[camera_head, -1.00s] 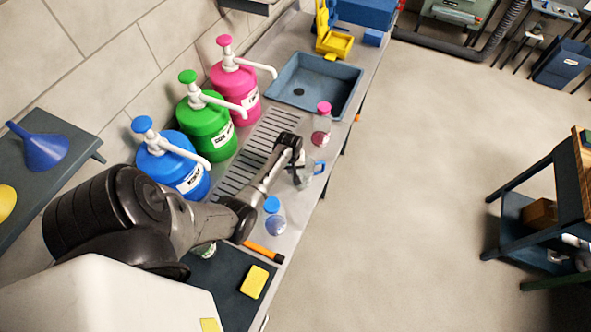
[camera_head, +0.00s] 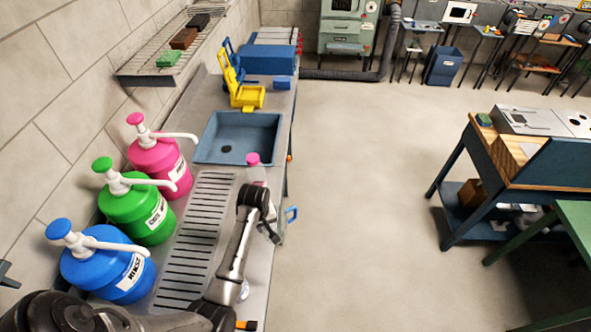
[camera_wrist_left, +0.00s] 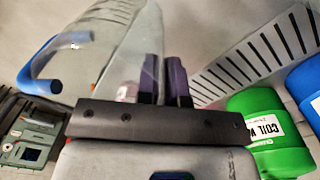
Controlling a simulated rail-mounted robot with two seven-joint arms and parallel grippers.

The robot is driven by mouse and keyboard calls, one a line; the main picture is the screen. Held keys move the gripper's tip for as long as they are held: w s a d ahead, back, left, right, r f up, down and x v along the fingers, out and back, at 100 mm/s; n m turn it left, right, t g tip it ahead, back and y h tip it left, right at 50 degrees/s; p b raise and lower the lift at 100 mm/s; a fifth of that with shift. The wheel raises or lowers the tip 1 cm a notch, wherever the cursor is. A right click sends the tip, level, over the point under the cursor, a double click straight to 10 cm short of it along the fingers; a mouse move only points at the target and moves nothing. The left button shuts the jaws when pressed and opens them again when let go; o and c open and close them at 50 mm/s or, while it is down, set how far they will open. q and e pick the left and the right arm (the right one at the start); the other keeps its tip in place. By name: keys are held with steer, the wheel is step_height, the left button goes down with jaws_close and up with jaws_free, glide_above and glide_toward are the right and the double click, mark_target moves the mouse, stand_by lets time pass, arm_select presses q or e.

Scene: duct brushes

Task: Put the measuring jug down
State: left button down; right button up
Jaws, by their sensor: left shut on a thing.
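The clear measuring jug (camera_head: 279,230) with a blue handle is at the counter's right edge, partly hidden by my left gripper (camera_head: 268,228). In the left wrist view the jug (camera_wrist_left: 105,45) fills the upper left, its blue handle pointing left. My left gripper (camera_wrist_left: 166,82) is shut on the jug's clear wall, with dark fingers close together. I cannot tell whether the jug's base touches the counter. My right gripper is not in view.
A pink-capped bottle (camera_head: 257,172) stands just beyond the gripper. The slotted drain area (camera_head: 190,245) is left of the arm, with blue (camera_head: 105,270), green (camera_head: 135,213) and pink (camera_head: 160,165) pump jugs along the wall. A sink (camera_head: 238,138) lies further back.

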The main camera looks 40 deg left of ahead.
arm_select(q)
steer(key=shift+w+d+r, duration=0.1)
steer(key=shift+d+r, duration=0.05)
steer(key=shift+d, duration=0.05)
steer(key=shift+n, duration=0.6)
steer(key=w+d+r+m, duration=0.2)
steer(key=w+d+r, duration=0.1)
steer(key=d+r, duration=0.65)
steer(key=w+d+r+m, duration=0.1)
steer(key=w+d+r, duration=0.35)
steer(key=d, duration=0.75)
steer(key=s+d+r+m+p, duration=0.2)
steer(key=s+d+r+m, duration=0.7)
steer(key=s+d+r, duration=0.2)
steer(key=s+a+r+m+p, duration=0.1)
steer(key=s+a+m+p, duration=0.1)
steer(key=s+a+m, duration=0.25)
steer(key=w+a+r+n+p, duration=0.2)
steer(key=w+a+r, duration=0.3)
steer(key=r, duration=0.3)
steer(key=shift+a+r, duration=0.35)
steer(key=shift+a, duration=0.5)
